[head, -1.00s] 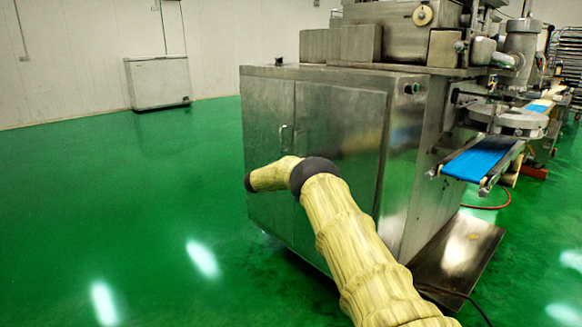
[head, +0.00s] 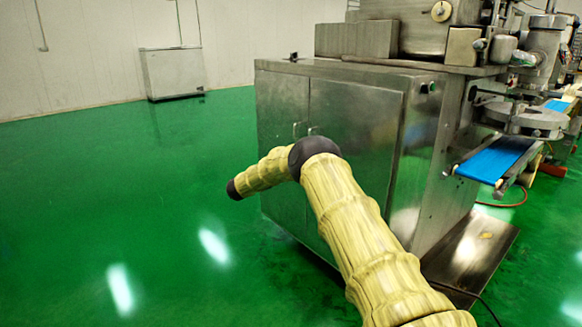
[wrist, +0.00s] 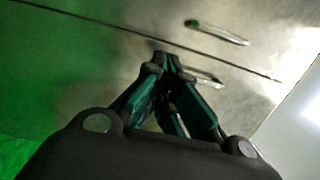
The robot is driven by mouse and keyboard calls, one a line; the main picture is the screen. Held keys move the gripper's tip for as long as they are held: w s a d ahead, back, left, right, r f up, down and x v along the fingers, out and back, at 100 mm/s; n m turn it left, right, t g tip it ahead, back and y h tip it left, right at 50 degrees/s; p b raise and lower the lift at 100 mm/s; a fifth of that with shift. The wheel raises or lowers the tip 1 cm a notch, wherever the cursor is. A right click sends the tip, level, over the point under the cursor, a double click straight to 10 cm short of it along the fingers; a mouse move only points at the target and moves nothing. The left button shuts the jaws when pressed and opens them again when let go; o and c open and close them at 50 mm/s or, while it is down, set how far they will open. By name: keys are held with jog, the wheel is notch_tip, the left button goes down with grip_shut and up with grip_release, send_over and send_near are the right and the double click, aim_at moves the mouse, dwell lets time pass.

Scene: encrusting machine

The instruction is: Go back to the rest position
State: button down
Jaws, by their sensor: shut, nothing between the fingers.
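My gripper (wrist: 166,62) shows in the wrist view with its dark green fingers drawn together and nothing between them. It is in front of the steel door of the machine's cabinet (wrist: 90,70). In the head view my arm, in a pale yellow sleeve, reaches forward and bends left in front of the machine (head: 355,135). Its dark end points left and a little down; the fingers cannot be made out there. I cannot tell how far the fingertips are from the door.
Two door handles (wrist: 217,33) lie close to my fingers in the wrist view. A blue conveyor belt (head: 495,160) juts out at the right, above a metal plate (head: 475,248) on the floor. The green floor (head: 110,190) at left is clear up to a white chest (head: 173,73).

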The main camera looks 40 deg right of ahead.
jog(key=shift+a, duration=0.45)
